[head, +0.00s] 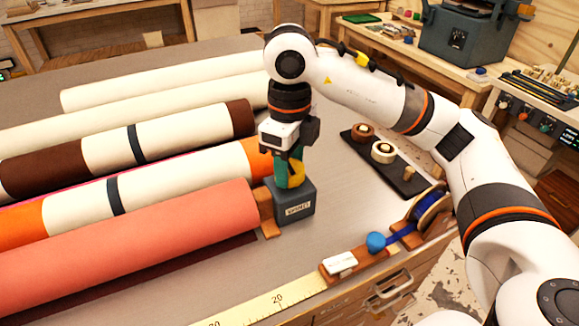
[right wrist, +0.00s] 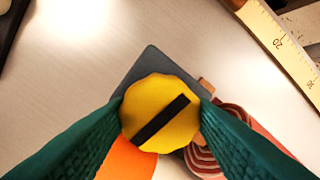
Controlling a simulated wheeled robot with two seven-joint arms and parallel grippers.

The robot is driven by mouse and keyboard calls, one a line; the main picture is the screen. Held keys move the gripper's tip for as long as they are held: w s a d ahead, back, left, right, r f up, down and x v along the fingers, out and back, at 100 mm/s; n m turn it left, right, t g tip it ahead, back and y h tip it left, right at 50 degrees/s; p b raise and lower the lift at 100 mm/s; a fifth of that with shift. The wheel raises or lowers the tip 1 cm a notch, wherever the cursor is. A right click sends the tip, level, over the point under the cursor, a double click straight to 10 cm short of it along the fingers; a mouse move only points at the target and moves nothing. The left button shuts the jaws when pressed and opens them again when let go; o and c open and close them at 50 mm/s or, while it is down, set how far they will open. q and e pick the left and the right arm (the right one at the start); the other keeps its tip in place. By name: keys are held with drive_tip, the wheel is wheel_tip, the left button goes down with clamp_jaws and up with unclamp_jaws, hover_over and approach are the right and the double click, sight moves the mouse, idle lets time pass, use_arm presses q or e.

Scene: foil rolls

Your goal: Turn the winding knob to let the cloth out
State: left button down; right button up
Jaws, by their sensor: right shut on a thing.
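The winding knob (right wrist: 160,112) is yellow with a scalloped edge and a black bar across its face. In the right wrist view the bar runs diagonally, from lower left to upper right. The knob sits on top of a dark grey-blue box (head: 293,203) with a small label, at the right end of the cloth rolls. My right gripper (head: 290,172) points down at the knob, and its green fingers are shut on it from two sides. The coral cloth roll (head: 130,238) lies nearest the front, beside the box. My left gripper is not in view.
Several more rolls lie behind, including a brown-and-cream one (head: 105,150). A yellow ruler (head: 268,305) runs along the front edge, with a blue knob (head: 376,242) beside it. A black tray (head: 388,165) with tape rolls lies to the right.

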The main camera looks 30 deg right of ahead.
drive_tip(key=n+b, duration=0.1)
drive_tip(key=n, duration=0.3)
drive_tip(key=shift+n, duration=0.3)
drive_tip(key=n+b, duration=0.1)
drive_tip(key=n, duration=0.3)
drive_tip(key=shift+n, duration=0.3)
drive_tip(key=n+b, duration=0.1)
drive_tip(key=n, duration=0.3)
drive_tip(key=shift+n, duration=0.3)
drive_tip(key=n, duration=0.9)
drive_tip(key=shift+b, duration=0.3)
drive_tip(key=n, duration=1)
drive_tip(key=shift+n, duration=2.2)
